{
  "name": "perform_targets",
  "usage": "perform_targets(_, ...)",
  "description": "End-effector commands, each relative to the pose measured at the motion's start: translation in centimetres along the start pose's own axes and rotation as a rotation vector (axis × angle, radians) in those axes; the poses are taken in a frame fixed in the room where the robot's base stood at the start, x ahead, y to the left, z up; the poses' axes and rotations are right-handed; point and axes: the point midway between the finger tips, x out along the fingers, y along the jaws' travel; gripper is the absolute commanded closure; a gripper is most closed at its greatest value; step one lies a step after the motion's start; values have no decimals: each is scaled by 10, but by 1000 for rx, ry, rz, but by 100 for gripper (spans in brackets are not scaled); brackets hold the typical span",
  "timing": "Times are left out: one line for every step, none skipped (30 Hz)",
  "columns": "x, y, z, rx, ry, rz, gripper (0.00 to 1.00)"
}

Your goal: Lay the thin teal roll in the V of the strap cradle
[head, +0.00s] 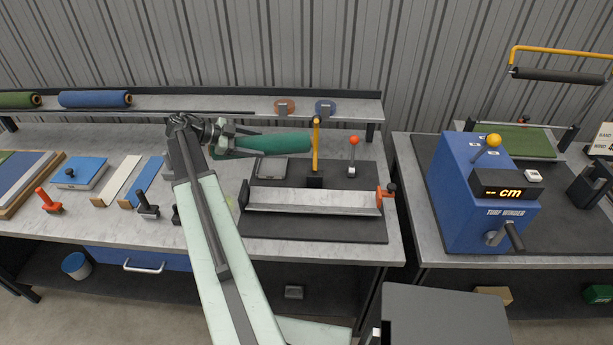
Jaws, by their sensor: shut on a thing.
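The thin teal roll (272,143) lies roughly level in the head view, pointing right from my gripper (226,139). My gripper is shut on its left end. The roll appears above the bench, up and left of the strap cradle (312,200). The cradle is a long pale metal trough on a dark base plate, running left to right, and its V looks empty. The roll's right end is near the yellow upright post (316,148) behind the trough; whether they touch cannot be told. My arm hides part of the bench to the left.
A red-knobbed lever (354,150) stands behind the trough, and a red-and-black clamp (388,191) sits at its right end. A grey flat block (272,168) lies below the roll. A blue turf winder (475,190) stands on the right bench. A shelf holds a blue roll (95,99).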

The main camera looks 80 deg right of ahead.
Motion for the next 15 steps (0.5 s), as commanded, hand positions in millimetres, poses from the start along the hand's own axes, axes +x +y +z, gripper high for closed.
perform_targets(28, 24, -7, 13, 10, 22, 98)
perform_targets(41, 34, -12, 20, 14, 34, 98)
perform_targets(58, 47, -20, 30, 20, 51, 98)
perform_targets(71, 58, -26, 37, 25, 64, 98)
perform_targets(82, 67, -31, 44, 30, 76, 98)
perform_targets(96, 80, -38, 52, 35, 91, 98)
perform_targets(105, 88, -43, 58, 39, 102, 98)
perform_targets(112, 96, -47, 63, 43, 111, 98)
perform_targets(121, 104, -52, 69, 47, 122, 98)
perform_targets(126, 109, -55, 73, 49, 128, 98)
perform_targets(130, 113, -58, 76, 51, 133, 98)
perform_targets(135, 118, -61, 79, 53, 139, 98)
perform_targets(137, 120, -62, 80, 54, 142, 98)
perform_targets(138, 121, -64, 81, 55, 144, 98)
perform_targets(139, 122, -64, 82, 55, 145, 98)
